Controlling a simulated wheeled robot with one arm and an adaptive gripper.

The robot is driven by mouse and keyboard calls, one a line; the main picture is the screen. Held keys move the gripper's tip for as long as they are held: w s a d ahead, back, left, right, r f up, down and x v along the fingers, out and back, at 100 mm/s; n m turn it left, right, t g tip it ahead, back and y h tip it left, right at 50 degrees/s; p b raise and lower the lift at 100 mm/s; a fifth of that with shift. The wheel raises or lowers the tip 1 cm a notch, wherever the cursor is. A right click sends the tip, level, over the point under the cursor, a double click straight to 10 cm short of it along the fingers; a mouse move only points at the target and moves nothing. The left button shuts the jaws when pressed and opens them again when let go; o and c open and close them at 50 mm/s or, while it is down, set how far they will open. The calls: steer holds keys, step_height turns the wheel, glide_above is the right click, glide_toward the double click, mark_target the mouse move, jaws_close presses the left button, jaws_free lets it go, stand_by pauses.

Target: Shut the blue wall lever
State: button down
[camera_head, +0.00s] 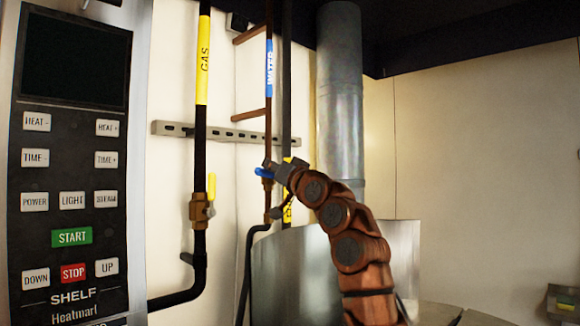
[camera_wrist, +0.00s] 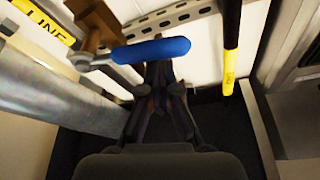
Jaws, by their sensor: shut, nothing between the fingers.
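The blue wall lever (camera_head: 265,173) sits on a copper-coloured valve on the thin pipe with the blue WATER label, in the middle of the head view. In the wrist view the blue lever (camera_wrist: 150,51) lies roughly level across the picture, at right angles to its pipe, with its metal pivot at the left. My gripper (camera_head: 274,166) is beside the lever in the head view. In the wrist view my gripper (camera_wrist: 158,68) is shut and empty, with its fingertips just at the lever's lower edge. I cannot tell whether they touch it.
A yellow gas lever (camera_head: 211,187) is on the black pipe to the left. A control panel (camera_head: 70,180) stands at far left. A metal kettle wall (camera_head: 300,270) and a grey duct (camera_head: 341,100) are close to my arm. A slotted rail (camera_head: 235,134) crosses the wall.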

steer(key=shift+s+a+f+b, duration=0.15)
steer(key=shift+f+b, duration=0.5)
steer(key=shift+f, duration=0.2)
